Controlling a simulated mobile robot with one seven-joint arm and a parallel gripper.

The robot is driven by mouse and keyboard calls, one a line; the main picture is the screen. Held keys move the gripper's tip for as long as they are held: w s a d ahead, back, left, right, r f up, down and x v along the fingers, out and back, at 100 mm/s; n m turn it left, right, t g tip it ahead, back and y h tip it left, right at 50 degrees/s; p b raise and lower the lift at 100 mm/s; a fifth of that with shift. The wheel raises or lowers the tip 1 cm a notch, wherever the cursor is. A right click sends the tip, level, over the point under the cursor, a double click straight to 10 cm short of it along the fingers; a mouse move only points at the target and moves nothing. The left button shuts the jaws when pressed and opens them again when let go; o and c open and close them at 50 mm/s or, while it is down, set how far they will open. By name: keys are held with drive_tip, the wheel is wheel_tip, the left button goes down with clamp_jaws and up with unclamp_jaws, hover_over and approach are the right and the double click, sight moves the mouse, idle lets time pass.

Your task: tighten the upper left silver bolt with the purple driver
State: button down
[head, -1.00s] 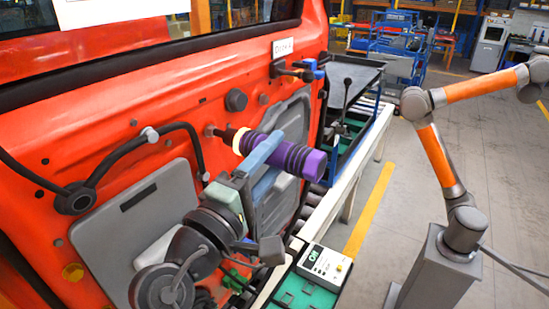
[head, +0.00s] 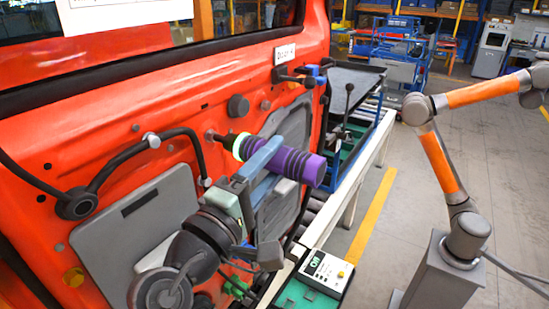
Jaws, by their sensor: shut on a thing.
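The purple driver (head: 300,165) lies nearly level, its ribbed handle towards the right and its dark nose towards the red door (head: 100,110). A ring near its nose glows pale green. A silver round fastener (head: 151,140) sits further left by the black cable.
A grey panel (head: 120,225) and black cable (head: 110,165) are on the door at left. A black door handle (head: 297,76) is above right. A small meter box (head: 325,270) stands on the bench below. An orange-grey arm (head: 440,165) stands at right. Floor between is open.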

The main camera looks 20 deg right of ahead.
sight(310, 182)
drive_tip(key=shift+s+d+p, duration=0.5)
drive_tip(key=shift+s+d, duration=0.55)
drive_tip(key=shift+s, duration=0.3)
drive_tip(key=shift+s+d+p, duration=0.5)
drive_tip(key=shift+s+d, duration=0.5)
drive_tip(key=shift+s, duration=0.35)
drive_tip(key=shift+r, duration=0.1)
